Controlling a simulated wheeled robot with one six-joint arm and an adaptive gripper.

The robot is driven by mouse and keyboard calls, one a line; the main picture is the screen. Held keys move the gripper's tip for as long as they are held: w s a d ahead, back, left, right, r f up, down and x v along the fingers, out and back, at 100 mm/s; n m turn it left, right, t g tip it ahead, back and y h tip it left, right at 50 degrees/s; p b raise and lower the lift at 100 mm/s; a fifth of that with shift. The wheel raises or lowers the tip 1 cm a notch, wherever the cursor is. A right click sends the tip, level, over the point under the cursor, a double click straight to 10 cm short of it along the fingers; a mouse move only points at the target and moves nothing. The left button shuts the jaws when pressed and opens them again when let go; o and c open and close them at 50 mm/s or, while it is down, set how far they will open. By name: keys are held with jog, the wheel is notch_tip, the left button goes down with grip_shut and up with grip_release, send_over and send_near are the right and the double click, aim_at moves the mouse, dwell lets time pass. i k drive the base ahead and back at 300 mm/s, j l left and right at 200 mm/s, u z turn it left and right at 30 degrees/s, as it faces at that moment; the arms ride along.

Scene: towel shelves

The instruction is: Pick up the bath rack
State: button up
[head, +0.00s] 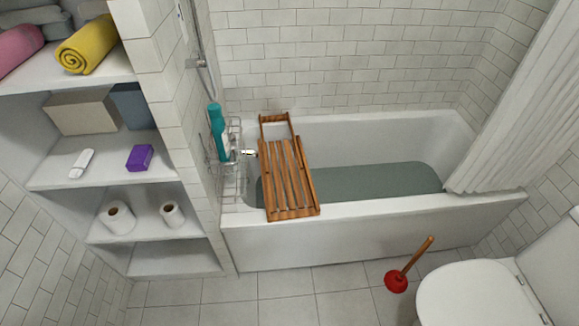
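The bath rack (284,176) is a brown wooden slatted tray in the head view, left of centre. It lies across the left part of the white bathtub (375,205), from the far rim to the near rim, with a raised bar at its far end. Its near end reaches the front rim. Nothing rests on its slats. My gripper is not in view.
Shelves (160,230) with towels, boxes and paper rolls stand at the left. A wire caddy with a teal bottle (216,125) hangs just left of the rack. A red plunger (397,281) and toilet (475,295) stand at the front right. Floor before the tub's left part is clear.

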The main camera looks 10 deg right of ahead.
aim_at(310, 197)
jog(key=i+u, duration=0.2)
jog(key=i, duration=0.4)
jog(key=i+l+u, duration=0.15)
jog(key=i, duration=0.4)
jog(key=i+l+u, duration=0.2)
jog(key=i, duration=0.4)
